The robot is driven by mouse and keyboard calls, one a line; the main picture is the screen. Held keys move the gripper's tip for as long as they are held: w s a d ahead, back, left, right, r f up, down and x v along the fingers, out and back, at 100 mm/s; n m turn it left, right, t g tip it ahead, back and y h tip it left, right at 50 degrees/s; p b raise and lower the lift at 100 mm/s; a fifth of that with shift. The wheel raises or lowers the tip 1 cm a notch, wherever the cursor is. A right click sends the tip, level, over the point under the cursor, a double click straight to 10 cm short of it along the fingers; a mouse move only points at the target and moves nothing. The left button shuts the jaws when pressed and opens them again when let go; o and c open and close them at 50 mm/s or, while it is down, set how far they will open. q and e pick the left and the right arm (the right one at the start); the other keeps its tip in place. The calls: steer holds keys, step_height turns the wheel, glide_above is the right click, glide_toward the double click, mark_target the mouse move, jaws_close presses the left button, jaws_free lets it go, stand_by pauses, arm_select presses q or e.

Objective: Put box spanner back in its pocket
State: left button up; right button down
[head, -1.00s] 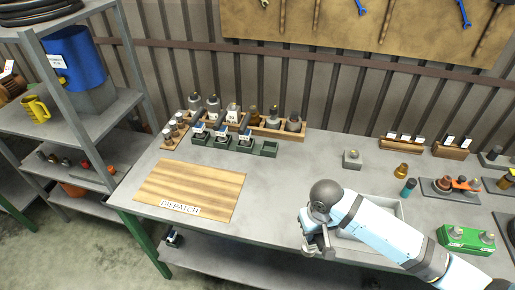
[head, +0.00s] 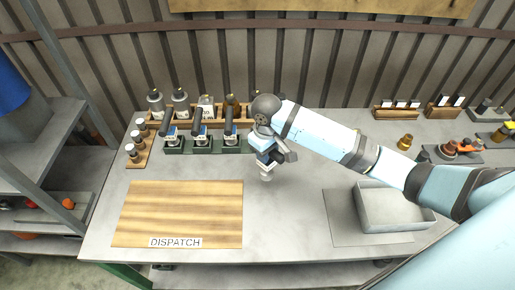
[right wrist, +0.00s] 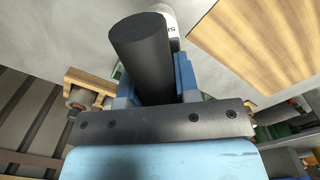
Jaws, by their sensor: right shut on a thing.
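My right gripper (head: 266,160) is over the worktable, just in front of the right end of the green rack. It is shut on a black cylindrical tool (right wrist: 142,55), which stands out between the blue fingers in the right wrist view. A pale end with part of a printed letter shows beyond it. I cannot tell for sure that this is the box spanner. The green rack (head: 205,151) holds several black-topped tools with blue and white labels. Its right-hand pocket is hidden behind my right gripper. My left gripper is not in view.
A wooden dispatch board (head: 185,210) lies at the front left. A wooden rack of bottles (head: 195,118) stands behind the green rack. A grey tray (head: 395,222) stands at the right. Bare table lies between the board and the tray.

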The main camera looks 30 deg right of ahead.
steer(key=w+d+r+n+b, duration=0.3)
steer(key=w+r+n+b, duration=0.2)
steer(key=w+r, duration=0.25)
steer(key=w+d+r+n+b, duration=0.4)
steer(key=w+r, duration=0.2)
steer(key=w, duration=0.3)
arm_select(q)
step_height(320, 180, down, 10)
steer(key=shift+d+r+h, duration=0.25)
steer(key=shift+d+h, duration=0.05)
arm_select(e)
step_height(320, 180, down, 19)
steer(key=shift+a, duration=0.1)
steer(key=c, duration=0.9)
jaws_free()
steer(key=shift+s+f, duration=0.1)
steer(key=shift+f, duration=0.05)
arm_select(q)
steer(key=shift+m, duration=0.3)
arm_select(e)
steer(key=shift+o, duration=0.3)
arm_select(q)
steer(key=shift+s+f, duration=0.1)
